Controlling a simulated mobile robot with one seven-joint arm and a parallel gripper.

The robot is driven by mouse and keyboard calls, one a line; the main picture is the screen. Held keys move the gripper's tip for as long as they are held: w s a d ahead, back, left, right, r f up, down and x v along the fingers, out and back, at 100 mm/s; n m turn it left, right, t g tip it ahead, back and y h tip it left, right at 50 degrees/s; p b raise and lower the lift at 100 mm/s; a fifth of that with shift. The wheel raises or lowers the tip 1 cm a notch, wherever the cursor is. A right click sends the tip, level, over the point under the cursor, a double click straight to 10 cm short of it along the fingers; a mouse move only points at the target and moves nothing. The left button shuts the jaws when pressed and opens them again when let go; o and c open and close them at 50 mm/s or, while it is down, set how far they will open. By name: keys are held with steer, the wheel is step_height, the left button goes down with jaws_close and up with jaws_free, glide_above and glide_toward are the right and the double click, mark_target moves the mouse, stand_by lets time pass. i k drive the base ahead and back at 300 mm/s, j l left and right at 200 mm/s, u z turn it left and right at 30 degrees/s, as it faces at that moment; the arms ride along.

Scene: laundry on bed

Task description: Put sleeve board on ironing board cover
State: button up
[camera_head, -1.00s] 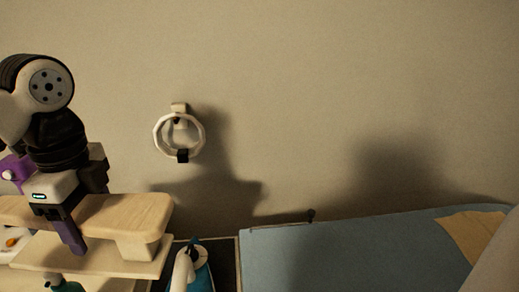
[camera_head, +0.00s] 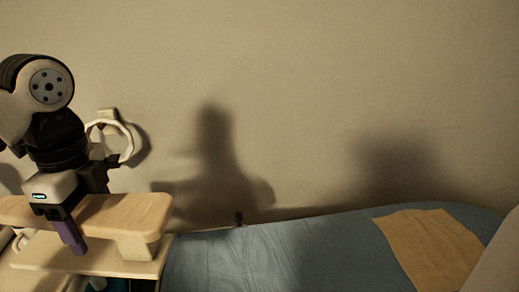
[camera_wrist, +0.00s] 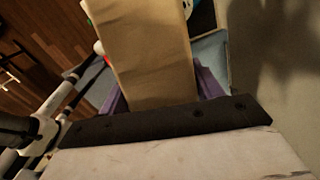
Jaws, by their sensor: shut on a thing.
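The sleeve board (camera_head: 110,212) is pale wood with two levels, a thick upper board above a thinner lower one. It is level in the air at the lower left of the head view. My gripper (camera_head: 72,236) is shut on its upper board from above. In the wrist view the board (camera_wrist: 147,50) runs between the purple fingers of my gripper (camera_wrist: 160,92). A blue cloth surface (camera_head: 235,262) spans the lower right of the head view, with a tan cloth (camera_head: 428,245) lying flat on it. I cannot tell which of these is the ironing board cover.
A white ring holder (camera_head: 124,140) is on the wall behind my arm. The beige wall (camera_head: 320,80) closes off the back. A pale rounded shape (camera_head: 498,258) fills the right edge. The blue surface is bare left of the tan cloth. Wooden floor (camera_wrist: 40,50) shows in the wrist view.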

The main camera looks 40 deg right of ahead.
mark_target(308, 274)
steer(key=k+l, duration=0.15)
steer(key=l, duration=0.2)
steer(key=k+l+z, duration=0.15)
steer(key=l, duration=0.5)
steer(key=k+l+z, duration=0.1)
steer(key=l, duration=0.25)
steer(key=k, duration=0.05)
